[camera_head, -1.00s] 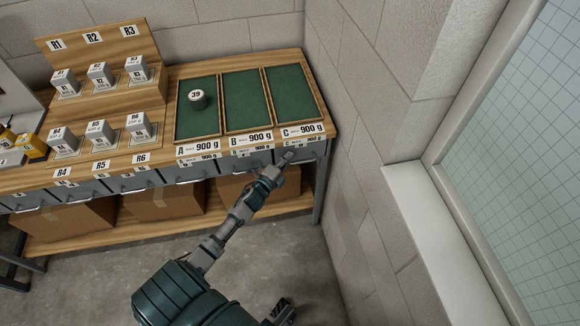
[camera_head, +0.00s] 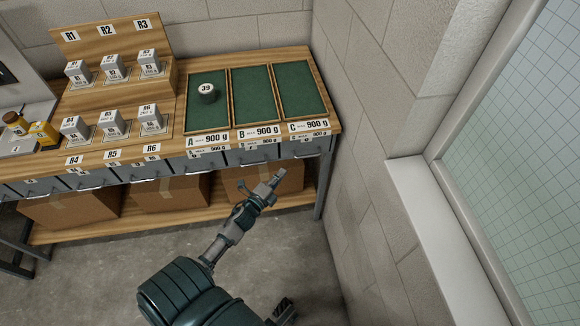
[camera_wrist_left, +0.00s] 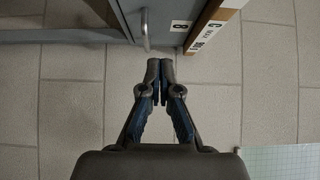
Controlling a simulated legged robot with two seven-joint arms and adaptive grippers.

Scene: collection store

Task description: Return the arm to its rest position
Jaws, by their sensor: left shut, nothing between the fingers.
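My left gripper (camera_head: 279,177) is shut and empty. In the head view it is in front of the table's drawer row, below the label strips of trays B and C, with a cardboard box behind it. In the left wrist view its fingertips (camera_wrist_left: 160,66) meet just below a drawer handle (camera_wrist_left: 146,30) in the picture, with no visible contact. My left arm (camera_head: 222,243) reaches up from the bottom of the head view. My right gripper does not show.
The table holds green-lined trays A (camera_head: 207,116), B (camera_head: 253,103) and C (camera_head: 297,92). A wooden stepped rack (camera_head: 120,87) with labelled grey blocks stands left. A block wall (camera_head: 362,150) closes the right. Bare floor lies in front.

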